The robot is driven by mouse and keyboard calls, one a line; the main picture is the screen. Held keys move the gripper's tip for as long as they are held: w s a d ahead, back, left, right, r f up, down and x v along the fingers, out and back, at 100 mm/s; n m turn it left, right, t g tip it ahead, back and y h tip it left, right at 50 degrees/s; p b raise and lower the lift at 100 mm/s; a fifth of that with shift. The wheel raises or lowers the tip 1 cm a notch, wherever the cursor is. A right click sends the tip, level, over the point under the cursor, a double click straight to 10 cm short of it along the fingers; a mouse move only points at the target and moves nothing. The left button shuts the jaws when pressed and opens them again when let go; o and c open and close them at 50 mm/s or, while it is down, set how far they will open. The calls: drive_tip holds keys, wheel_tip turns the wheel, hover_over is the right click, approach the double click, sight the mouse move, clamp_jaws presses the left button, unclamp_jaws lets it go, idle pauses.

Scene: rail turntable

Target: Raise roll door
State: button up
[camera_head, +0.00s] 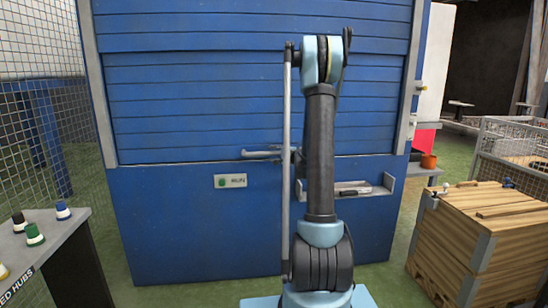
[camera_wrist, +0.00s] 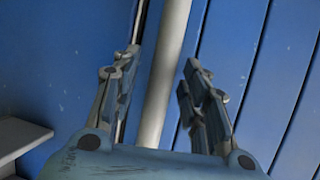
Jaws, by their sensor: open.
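The roll door (camera_head: 200,105) is a blue slatted shutter. It is down, with its lower edge meeting a plain blue panel (camera_head: 200,240). A grey horizontal handle bar (camera_head: 258,154) sits near that edge, partly hidden by my arm. In the wrist view the slats run steeply, and a light grey bar (camera_wrist: 165,70), which looks like the handle, passes between my fingers. My gripper (camera_wrist: 160,58) is open, with one finger on each side of the bar. A gap shows on the right; contact on the left is unclear. In the head view my arm hides the gripper.
A green-marked label (camera_head: 230,181) is on the lower panel. A small grey shelf (camera_head: 388,182) juts out at its right. A wooden crate (camera_head: 480,240) stands at the right. A dark table (camera_head: 70,265) with coloured knobs and a mesh fence (camera_head: 40,120) are at the left.

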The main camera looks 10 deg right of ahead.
drive_tip(key=shift+w+a+f, duration=0.15)
drive_tip(key=shift+w+a, duration=0.15)
drive_tip(key=shift+w, duration=0.35)
drive_tip(key=shift+c, duration=0.5)
clamp_jaws()
drive_tip(key=shift+s, duration=0.1)
